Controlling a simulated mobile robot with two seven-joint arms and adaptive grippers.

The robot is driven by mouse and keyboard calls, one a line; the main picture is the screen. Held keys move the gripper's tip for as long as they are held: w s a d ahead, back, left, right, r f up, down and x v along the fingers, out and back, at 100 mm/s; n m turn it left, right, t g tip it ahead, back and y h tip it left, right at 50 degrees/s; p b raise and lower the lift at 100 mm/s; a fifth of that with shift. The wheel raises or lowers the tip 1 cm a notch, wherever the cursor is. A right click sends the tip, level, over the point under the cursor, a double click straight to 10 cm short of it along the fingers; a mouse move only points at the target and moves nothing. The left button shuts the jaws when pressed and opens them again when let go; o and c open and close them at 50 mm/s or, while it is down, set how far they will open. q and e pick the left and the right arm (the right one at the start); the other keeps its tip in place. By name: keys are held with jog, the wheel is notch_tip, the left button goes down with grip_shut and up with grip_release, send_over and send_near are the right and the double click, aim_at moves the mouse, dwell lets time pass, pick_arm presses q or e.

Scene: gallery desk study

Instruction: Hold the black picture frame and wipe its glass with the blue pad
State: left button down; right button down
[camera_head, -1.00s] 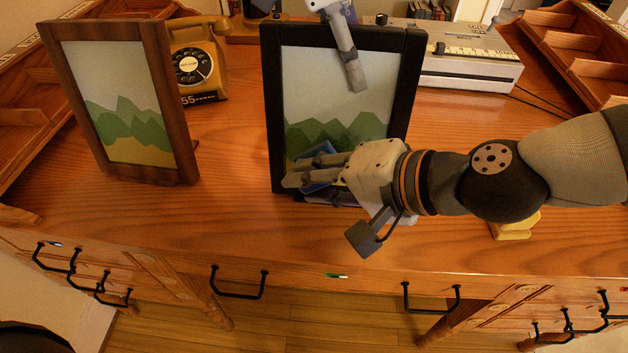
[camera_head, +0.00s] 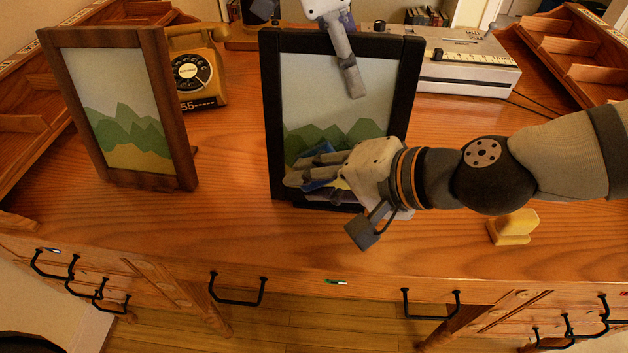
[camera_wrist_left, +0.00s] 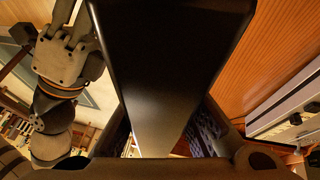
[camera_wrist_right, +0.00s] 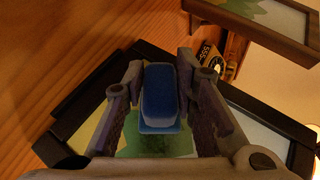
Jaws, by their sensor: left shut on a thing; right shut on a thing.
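The black picture frame (camera_head: 272,120) stands upright on the desk, with green hills behind its glass (camera_head: 315,90). My left gripper (camera_head: 350,70) reaches over its top bar and is shut on it. One finger lies in front of the glass. The frame's dark edge (camera_wrist_left: 170,70) fills the left wrist view between the fingers. My right gripper (camera_head: 314,170) is shut on the blue pad (camera_wrist_right: 160,97) at the lower part of the glass. In the head view, the fingers partly hide the pad (camera_head: 318,183); whether it touches the glass is hard to tell.
A brown picture frame (camera_head: 180,130) stands to the left, with an orange telephone (camera_head: 207,75) behind it. A pale device (camera_head: 470,70) stands behind to the right. A yellow block (camera_head: 513,227) lies at the right near the desk's front edge. The front desk strip is mostly clear.

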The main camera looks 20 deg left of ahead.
jog(key=shift+w, duration=0.2)
jog(key=shift+d, duration=0.1)
